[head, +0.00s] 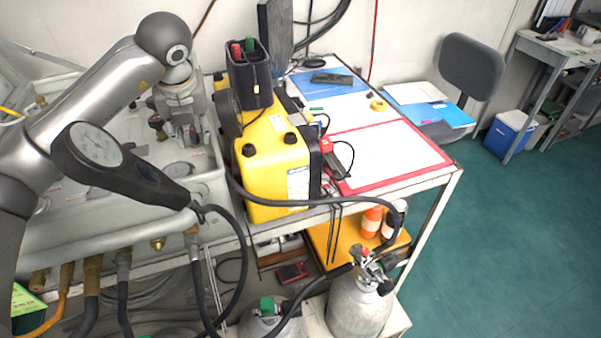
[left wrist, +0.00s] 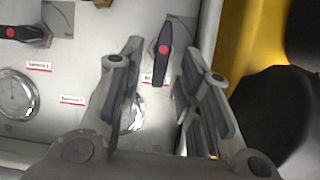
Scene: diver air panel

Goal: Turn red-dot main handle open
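My left gripper (head: 188,130) points down over the grey air panel (head: 90,195) near its right end in the head view. In the left wrist view the gripper (left wrist: 158,75) is open, its fingers apart and empty. A black handle with a red dot (left wrist: 164,50) lies just beyond the fingertips, between them in the picture, roughly upright there. I see no contact with it. A label below this handle is partly hidden by a finger. A second black red-dot handle (left wrist: 22,33) lies at the upper left, roughly crosswise. My right gripper is not in view.
A round gauge (left wrist: 16,96) sits on the panel left of the fingers. A yellow case (head: 270,165) stands close on the panel's right. A black gauge console (head: 120,165) with a hose shows in front of the panel.

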